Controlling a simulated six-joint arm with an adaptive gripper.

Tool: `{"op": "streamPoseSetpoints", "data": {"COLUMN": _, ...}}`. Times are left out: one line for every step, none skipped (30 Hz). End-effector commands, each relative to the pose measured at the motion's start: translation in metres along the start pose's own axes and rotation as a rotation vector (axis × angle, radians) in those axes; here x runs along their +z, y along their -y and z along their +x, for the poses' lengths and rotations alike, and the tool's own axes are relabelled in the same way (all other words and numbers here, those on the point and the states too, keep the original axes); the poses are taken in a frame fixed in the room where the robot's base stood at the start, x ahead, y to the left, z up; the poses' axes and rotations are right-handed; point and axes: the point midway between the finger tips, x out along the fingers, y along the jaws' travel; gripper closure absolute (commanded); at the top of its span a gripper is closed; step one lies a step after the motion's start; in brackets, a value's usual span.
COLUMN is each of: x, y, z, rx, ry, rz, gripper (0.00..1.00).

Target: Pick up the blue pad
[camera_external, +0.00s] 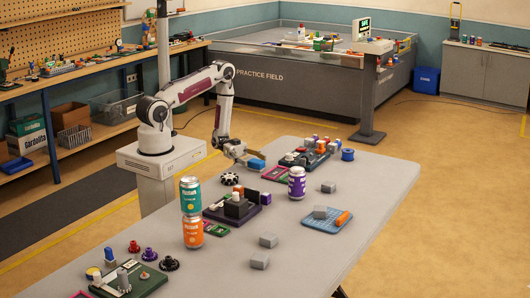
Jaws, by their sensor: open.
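A flat light-blue pad (313,226) lies on the grey table, right of the middle. A grey block (320,212) and an orange piece (343,218) rest on it. My gripper (249,160) is above the far part of the table, left of and behind this pad and well apart from it. It is open. A small blue block-like thing (257,164) shows right at its fingertips; I cannot tell whether it touches them or what it rests on.
An orange can (193,233) has a teal can (190,195) on top. A purple can (296,183) stands near a dark tray (215,213) with blocks. The table's near right is clear.

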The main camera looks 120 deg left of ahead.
Motion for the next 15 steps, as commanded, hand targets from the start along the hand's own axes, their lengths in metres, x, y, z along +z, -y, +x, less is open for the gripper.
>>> {"op": "streamPoseSetpoints", "data": {"x": 0.0000, "y": 0.0000, "z": -0.0001, "rx": 0.000, "ry": 0.000, "rz": 0.000, "gripper": 0.39}}
{"op": "streamPoseSetpoints", "data": {"x": 0.0000, "y": 0.0000, "z": -0.0001, "rx": 0.000, "ry": 0.000, "rz": 0.000, "gripper": 0.39}}
{"op": "streamPoseSetpoints", "data": {"x": 0.0000, "y": 0.0000, "z": -0.0002, "rx": 0.000, "ry": 0.000, "rz": 0.000, "gripper": 0.39}}
{"op": "streamPoseSetpoints", "data": {"x": 0.0000, "y": 0.0001, "z": -0.0002, "rx": 0.000, "ry": 0.000, "rz": 0.000, "gripper": 0.39}}
{"op": "streamPoseSetpoints", "data": {"x": 0.0000, "y": 0.0001, "z": -0.0002, "rx": 0.000, "ry": 0.000, "rz": 0.000, "gripper": 0.39}}
{"op": "streamPoseSetpoints", "data": {"x": 0.0000, "y": 0.0001, "z": -0.0003, "rx": 0.000, "ry": 0.000, "rz": 0.000, "gripper": 0.39}}
{"op": "streamPoseSetpoints", "data": {"x": 0.0000, "y": 0.0001, "z": -0.0003, "rx": 0.000, "ry": 0.000, "rz": 0.000, "gripper": 0.39}}
{"op": "streamPoseSetpoints", "data": {"x": 0.0000, "y": 0.0001, "z": -0.0003, "rx": 0.000, "ry": 0.000, "rz": 0.000, "gripper": 0.39}}
{"op": "streamPoseSetpoints", "data": {"x": 0.0000, "y": 0.0001, "z": -0.0003, "rx": 0.000, "ry": 0.000, "rz": 0.000, "gripper": 0.39}}
{"op": "streamPoseSetpoints", "data": {"x": 0.0000, "y": 0.0001, "z": -0.0003, "rx": 0.000, "ry": 0.000, "rz": 0.000, "gripper": 0.39}}
{"op": "streamPoseSetpoints", "data": {"x": 0.0000, "y": 0.0001, "z": -0.0003, "rx": 0.000, "ry": 0.000, "rz": 0.000, "gripper": 0.44}}
{"op": "streamPoseSetpoints", "data": {"x": 0.0001, "y": 0.0001, "z": -0.0003, "rx": 0.000, "ry": 0.000, "rz": 0.000, "gripper": 0.54}}
{"op": "streamPoseSetpoints", "data": {"x": 0.0001, "y": 0.0001, "z": -0.0004, "rx": 0.000, "ry": 0.000, "rz": 0.000, "gripper": 0.62}}
{"op": "streamPoseSetpoints", "data": {"x": 0.0001, "y": 0.0001, "z": -0.0004, "rx": 0.000, "ry": 0.000, "rz": 0.000, "gripper": 0.70}}
{"op": "streamPoseSetpoints", "data": {"x": 0.0001, "y": 0.0001, "z": -0.0004, "rx": 0.000, "ry": 0.000, "rz": 0.000, "gripper": 0.80}}
